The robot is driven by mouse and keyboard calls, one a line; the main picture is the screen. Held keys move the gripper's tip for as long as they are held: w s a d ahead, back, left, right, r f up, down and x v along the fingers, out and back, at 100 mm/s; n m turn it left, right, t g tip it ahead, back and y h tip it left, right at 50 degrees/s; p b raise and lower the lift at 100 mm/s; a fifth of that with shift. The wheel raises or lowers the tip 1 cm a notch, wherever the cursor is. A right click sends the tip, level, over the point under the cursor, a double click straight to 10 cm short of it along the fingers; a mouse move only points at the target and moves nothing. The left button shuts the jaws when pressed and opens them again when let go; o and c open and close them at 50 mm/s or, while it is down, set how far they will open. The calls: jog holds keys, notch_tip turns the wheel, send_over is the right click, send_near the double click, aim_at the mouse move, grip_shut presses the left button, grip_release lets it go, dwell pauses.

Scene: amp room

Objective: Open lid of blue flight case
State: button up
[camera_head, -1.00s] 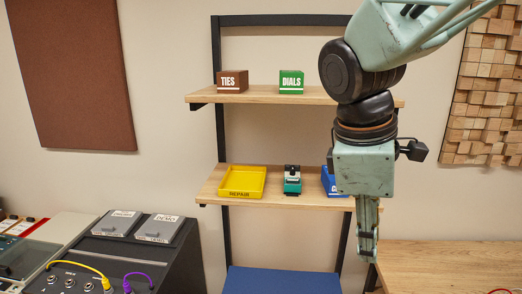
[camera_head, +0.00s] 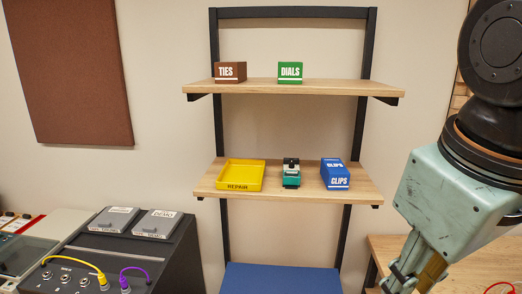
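A flat blue surface (camera_head: 283,279) shows at the bottom centre, below the shelves. It looks like the top of the blue flight case. The lower picture edge cuts it off, so its front and any latches are hidden. My gripper (camera_head: 412,279) is at the lower right, to the right of the blue surface and apart from it in the picture. Its fingers point down and to the left, and their tips are at or past the bottom edge. I cannot tell whether they are open or shut.
Above the blue surface, a wooden shelf (camera_head: 270,194) holds a yellow REPAIR tray (camera_head: 240,175), a small green-and-black device (camera_head: 291,173) and a blue CLIPS box (camera_head: 335,174). A dark console (camera_head: 180,255) stands left. A wooden table (camera_head: 385,246) is at the right.

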jog(key=shift+s+a+f+m+t+y+b, duration=0.1)
jog(key=shift+s+f+m+t+y+b, duration=0.1)
jog(key=shift+s+m, duration=0.5)
jog(key=shift+s+a+f+m+t+y+b, duration=0.2)
jog(key=shift+s+m, duration=0.3)
jog(key=shift+s, duration=0.4)
jog(key=shift+s+a+f+m+b, duration=0.1)
jog(key=shift+s+f+m, duration=0.15)
jog(key=shift+s+m, duration=0.45)
jog(key=shift+w+f, duration=0.1)
